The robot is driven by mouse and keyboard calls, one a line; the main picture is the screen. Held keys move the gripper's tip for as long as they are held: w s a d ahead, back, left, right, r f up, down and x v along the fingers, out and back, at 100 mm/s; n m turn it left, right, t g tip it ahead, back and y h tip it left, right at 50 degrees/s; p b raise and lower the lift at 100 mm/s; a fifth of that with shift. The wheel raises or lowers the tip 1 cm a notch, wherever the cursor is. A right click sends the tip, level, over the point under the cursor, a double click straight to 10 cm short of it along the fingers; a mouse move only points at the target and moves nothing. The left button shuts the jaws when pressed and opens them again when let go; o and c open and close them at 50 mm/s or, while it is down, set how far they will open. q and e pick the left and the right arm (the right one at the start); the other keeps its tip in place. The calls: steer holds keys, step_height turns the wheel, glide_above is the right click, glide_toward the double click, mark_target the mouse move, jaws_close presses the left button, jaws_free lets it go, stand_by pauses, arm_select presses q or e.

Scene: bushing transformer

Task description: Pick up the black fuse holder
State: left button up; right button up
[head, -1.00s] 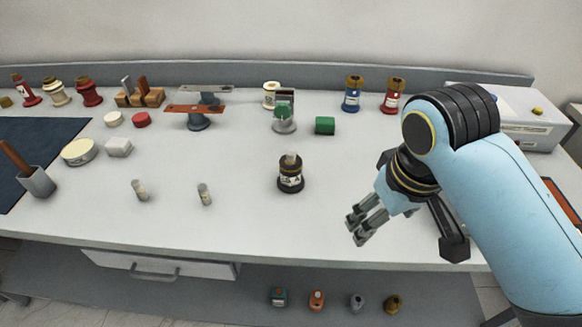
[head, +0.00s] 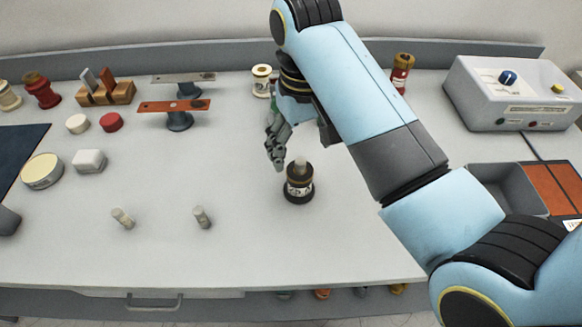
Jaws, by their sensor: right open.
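The black fuse holder (head: 299,187) stands upright on the workbench, right of the picture's middle. It is a short dark cylinder with a pale label and a light grey peg-like top. My right gripper (head: 275,158) is open and empty, just behind and left of the fuse holder in the picture, with its fingers pointing down. It appears apart from the holder. My right arm crosses the right half of the view. My left gripper is not in view.
Two small pale cylinders, one left (head: 122,218) and one nearer the middle (head: 201,217), stand on the bench. A brown bar on a stand (head: 175,106) is behind. A control box (head: 511,92) and a grey tray (head: 508,186) are at right. The front middle is clear.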

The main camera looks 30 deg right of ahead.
mark_target(302, 165)
steer(key=f, duration=0.4)
steer(key=shift+s+f, duration=0.15)
steer(key=shift+s, duration=0.15)
steer(key=f, duration=0.1)
steer(key=f+p, duration=0.1)
steer(key=f, duration=0.1)
steer(key=w+f, duration=0.1)
steer(key=f, duration=0.1)
steer(key=shift+d+f, duration=0.1)
steer(key=shift+d, duration=0.05)
steer(key=shift+c, duration=0.2)
steer(key=c, duration=1.4)
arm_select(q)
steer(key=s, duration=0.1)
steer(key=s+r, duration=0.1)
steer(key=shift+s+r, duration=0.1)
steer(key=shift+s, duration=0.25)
